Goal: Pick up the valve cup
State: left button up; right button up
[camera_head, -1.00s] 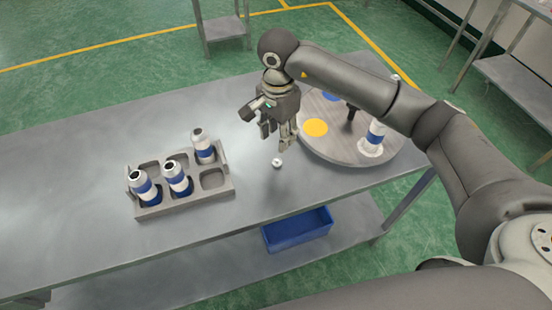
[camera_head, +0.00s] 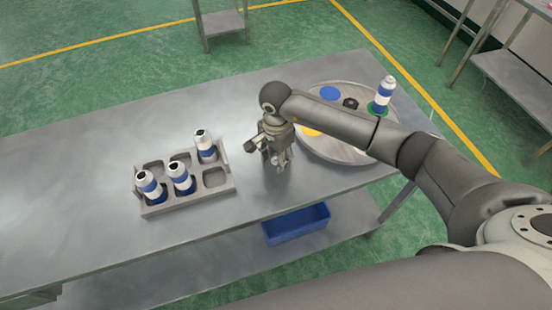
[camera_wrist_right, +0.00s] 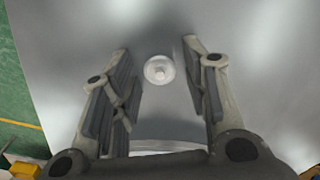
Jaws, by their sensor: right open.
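The valve cup is a small round pale metal disc with a raised centre. In the right wrist view the valve cup (camera_wrist_right: 159,69) lies on the grey table between the fingertips of my right gripper (camera_wrist_right: 157,50), with clear gaps on both sides. The fingers are open and empty. In the head view my right gripper (camera_head: 277,163) points down low over the table, right of the can rack, and its fingers largely hide the cup. My left gripper is not in view.
A grey rack (camera_head: 200,202) holds several blue-and-white cans on the left. A round turntable (camera_head: 352,92) with coloured spots carries a can (camera_head: 382,95) at the back right. A blue bin (camera_head: 296,226) is on the lower shelf. The table's left part is clear.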

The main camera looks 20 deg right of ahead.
jog(key=c, duration=0.6)
jog(key=shift+r, duration=0.15)
